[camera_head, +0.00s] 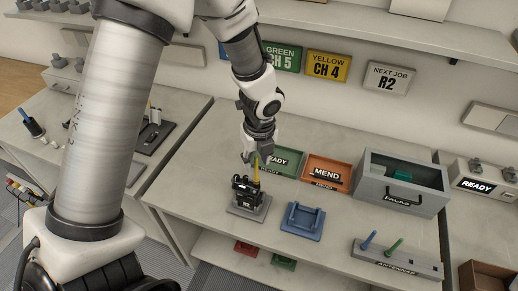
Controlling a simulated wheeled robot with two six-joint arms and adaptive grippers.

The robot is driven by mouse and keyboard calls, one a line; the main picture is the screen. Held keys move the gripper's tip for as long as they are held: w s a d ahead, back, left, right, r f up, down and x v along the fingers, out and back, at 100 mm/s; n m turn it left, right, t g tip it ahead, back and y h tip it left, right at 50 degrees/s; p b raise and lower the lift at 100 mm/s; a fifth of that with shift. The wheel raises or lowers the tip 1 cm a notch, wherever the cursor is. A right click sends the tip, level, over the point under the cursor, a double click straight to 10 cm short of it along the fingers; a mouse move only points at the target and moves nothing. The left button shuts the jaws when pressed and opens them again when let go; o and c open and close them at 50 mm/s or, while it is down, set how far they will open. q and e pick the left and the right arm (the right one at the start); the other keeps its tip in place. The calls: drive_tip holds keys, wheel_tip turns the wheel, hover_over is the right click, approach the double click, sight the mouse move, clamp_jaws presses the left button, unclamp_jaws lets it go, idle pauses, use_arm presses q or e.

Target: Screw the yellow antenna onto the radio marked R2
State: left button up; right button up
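A black radio (245,189) stands upright on a grey stand (249,208) near the front of the middle table. Its marking is too small to read. The yellow antenna (257,172) stands upright at the radio's top. My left gripper (256,158) is directly above the radio, pointing down, with its fingers around the antenna's upper part; it looks shut on it. I cannot tell whether the antenna's lower end is seated in the radio. A wall sign (386,78) reads "NEXT JOB R2". My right gripper is not in view.
An antenna rack (411,266) holds a blue and a green antenna. A blue empty stand (302,221), a green READY tray (283,162), an orange MEND tray (327,173) and a grey bin (402,180) share the table.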

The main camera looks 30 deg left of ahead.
sight(256, 178)
use_arm(q)
drive_tip(key=f, duration=0.4)
drive_tip(key=shift+s+b, duration=0.2)
drive_tip(key=shift+b, duration=0.15)
drive_tip(key=shift+w+a+f, duration=0.2)
drive_tip(key=shift+w+f, duration=0.15)
drive_tip(key=shift+s+d+r, duration=0.1)
drive_tip(key=shift+s+r, duration=0.15)
drive_tip(key=shift+s, duration=0.05)
clamp_jaws()
unclamp_jaws()
drive_tip(key=shift+w+f, duration=0.1)
drive_tip(key=shift+w, duration=0.05)
wheel_tip(256, 178, up, 12)
drive_tip(key=d, duration=0.1)
drive_tip(key=shift+s, duration=0.35)
